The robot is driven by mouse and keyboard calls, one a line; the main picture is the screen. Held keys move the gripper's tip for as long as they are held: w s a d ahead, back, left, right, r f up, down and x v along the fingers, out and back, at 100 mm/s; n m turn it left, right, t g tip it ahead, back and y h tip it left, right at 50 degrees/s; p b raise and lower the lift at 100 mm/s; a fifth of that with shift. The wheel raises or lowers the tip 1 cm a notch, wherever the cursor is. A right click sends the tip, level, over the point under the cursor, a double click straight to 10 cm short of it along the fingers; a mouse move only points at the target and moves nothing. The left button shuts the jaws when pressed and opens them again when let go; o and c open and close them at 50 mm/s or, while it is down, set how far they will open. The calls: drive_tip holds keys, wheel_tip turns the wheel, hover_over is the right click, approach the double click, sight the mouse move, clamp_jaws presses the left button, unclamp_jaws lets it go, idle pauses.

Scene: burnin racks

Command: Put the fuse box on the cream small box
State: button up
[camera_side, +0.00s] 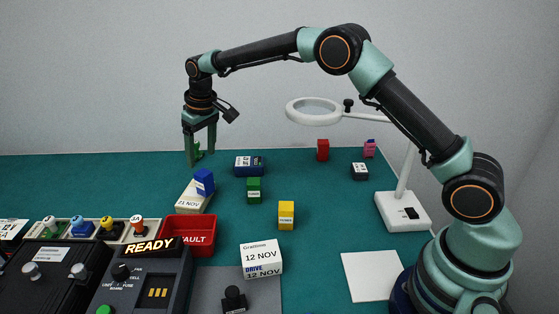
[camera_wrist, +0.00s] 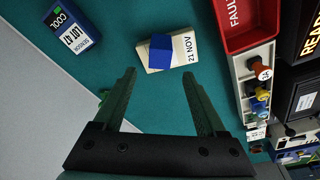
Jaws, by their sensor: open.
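The cream small box (camera_side: 193,197), marked 21 NOV, lies on the green mat at the left. A plain blue block (camera_side: 205,182) rests on it; they also show in the wrist view as the cream box (camera_wrist: 183,48) and the blue block (camera_wrist: 160,50). A yellow box (camera_side: 286,215) stands right of it, with a small label that seems to read FUSES, too small to be sure. My gripper (camera_side: 201,155) is open and empty, pointing down behind and above the cream box. In the wrist view its fingertips (camera_wrist: 159,73) are spread, with the cream box beyond them.
A red FAULT tray (camera_side: 190,235), a READY console (camera_side: 140,275) and a white 12 NOV box (camera_side: 261,260) stand in front. A dark blue box (camera_side: 249,166) and a green box (camera_side: 254,190) stand mid-mat. A magnifier lamp (camera_side: 403,211) is at the right.

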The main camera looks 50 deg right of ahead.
drive_tip(key=s+d+r+t, duration=0.1)
drive_tip(key=s+d+r, duration=0.2)
drive_tip(key=s+r, duration=0.4)
drive_tip(key=s+d+r+t, duration=0.1)
drive_tip(key=s+d+r, duration=0.1)
drive_tip(key=s+r, duration=0.5)
drive_tip(key=s+d+f+m, duration=0.1)
drive_tip(key=s+d, duration=0.1)
drive_tip(key=s, duration=0.5)
drive_tip(key=s+d+f+m+t, duration=0.1)
drive_tip(key=s, duration=0.7)
drive_tip(key=shift+s+d+f, duration=0.25)
drive_tip(key=shift+d+f, duration=0.05)
drive_tip(key=shift+d, duration=0.1)
drive_tip(key=shift+o, duration=0.3)
drive_tip(key=shift+o, duration=0.8)
